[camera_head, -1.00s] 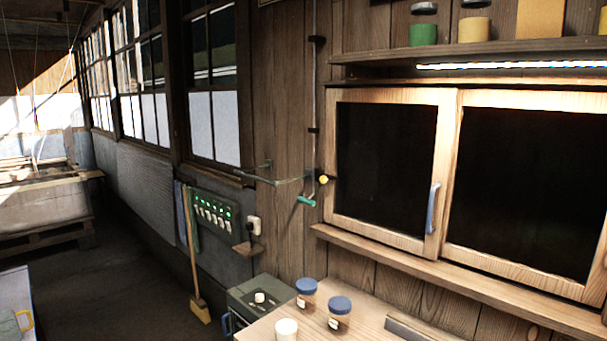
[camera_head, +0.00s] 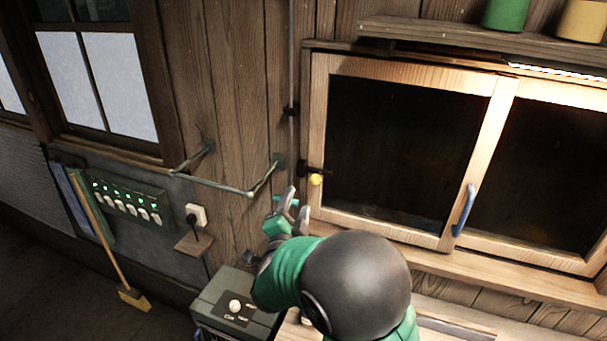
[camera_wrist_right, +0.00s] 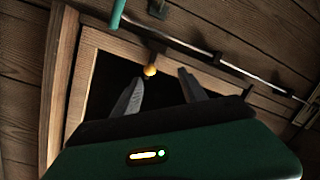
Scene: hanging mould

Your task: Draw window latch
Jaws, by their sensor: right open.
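The window latch is a small dark bolt with a yellow knob (camera_head: 316,180) on the left stile of the wooden sliding window frame (camera_head: 318,120). My right gripper (camera_head: 295,190) is open and empty, just below and left of the knob in the head view. In the right wrist view the yellow knob (camera_wrist_right: 150,71) appears between the spread fingertips of my right gripper (camera_wrist_right: 160,75); I see no contact, and the depth between them is hard to judge. My left gripper is not in view.
A vertical rod (camera_head: 292,75) with a teal handle (camera_wrist_right: 118,14) runs left of the window. A green wall rail (camera_head: 225,187) juts out left of my gripper. A grey-green box (camera_head: 237,305) stands below. A shelf (camera_head: 430,32) with jars is above.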

